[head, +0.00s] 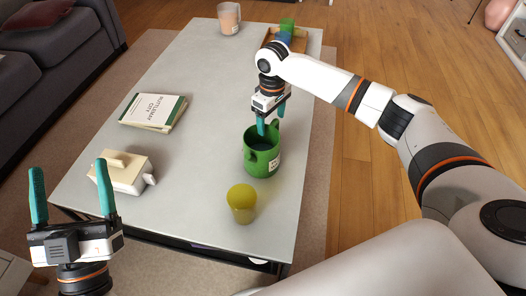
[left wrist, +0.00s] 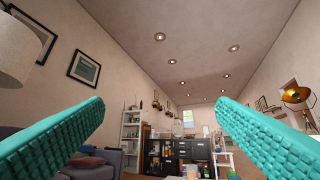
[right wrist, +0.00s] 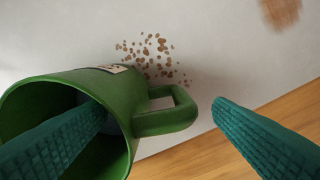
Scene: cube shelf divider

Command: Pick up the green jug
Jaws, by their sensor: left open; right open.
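The green jug (head: 262,163) stands upright on the grey table, right of its middle in the head view. My right gripper (head: 268,126) points down at the jug's mouth, open. In the right wrist view the jug (right wrist: 118,92) fills the left side. One finger reaches into its mouth and the other is outside, beyond the handle (right wrist: 172,118). The jug wall and handle lie between the fingers, with a gap on the handle side. My left gripper (head: 73,192) is open and empty at the table's near left, pointing up.
A yellow cup-like object (head: 241,203) stands just in front of the jug. A cream lidded dish (head: 122,172) and books (head: 153,112) are on the left of the table (head: 195,150). A candle jar (head: 229,18) and a wooden tray (head: 314,42) are at the back.

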